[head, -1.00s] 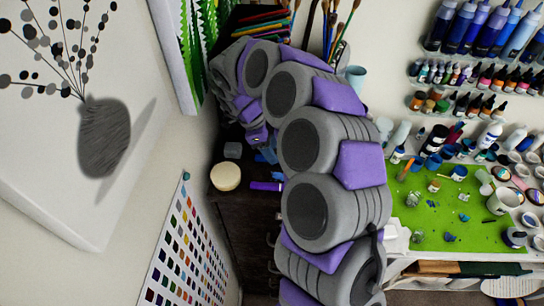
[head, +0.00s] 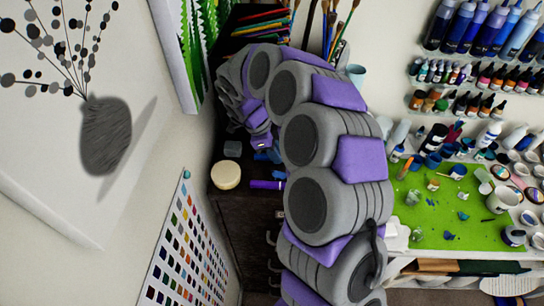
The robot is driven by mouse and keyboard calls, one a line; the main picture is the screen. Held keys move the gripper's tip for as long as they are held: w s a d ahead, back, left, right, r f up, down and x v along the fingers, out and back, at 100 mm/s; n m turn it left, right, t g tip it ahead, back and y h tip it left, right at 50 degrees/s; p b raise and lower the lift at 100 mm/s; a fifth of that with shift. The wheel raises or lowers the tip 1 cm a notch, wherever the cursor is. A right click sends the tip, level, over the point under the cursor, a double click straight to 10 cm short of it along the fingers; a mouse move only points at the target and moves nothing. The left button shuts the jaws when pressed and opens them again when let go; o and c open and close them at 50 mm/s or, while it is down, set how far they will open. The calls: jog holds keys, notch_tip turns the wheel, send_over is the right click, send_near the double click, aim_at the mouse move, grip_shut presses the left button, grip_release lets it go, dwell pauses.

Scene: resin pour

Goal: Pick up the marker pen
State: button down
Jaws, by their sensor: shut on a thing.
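My gripper (head: 262,143) is small in the head view, at the end of my grey and purple arm, low over the far part of a dark cabinet top (head: 228,202). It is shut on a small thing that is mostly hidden. A pale spot shows at its tip, but I cannot make out what is held. A purple, pen-like cylinder (head: 266,184) lies on the cabinet nearer to me, apart from the gripper. I cannot tell whether this or the held thing is the marker pen. Small blue things show just beside the gripper.
A round cream lid or disc (head: 225,175) and a small dark grey block (head: 232,149) sit on the cabinet's left. Colored pencils and brushes (head: 340,35) stand at the back. A crowded table with a green mat (head: 425,235) is at right. A wall closes the left side.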

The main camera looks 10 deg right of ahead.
jog(key=shift+a, duration=0.1)
jog(key=shift+w+a+r, duration=0.1)
jog(key=shift+r, duration=0.35)
notch_tip(320, 180, up, 27)
jog(key=p, duration=0.6)
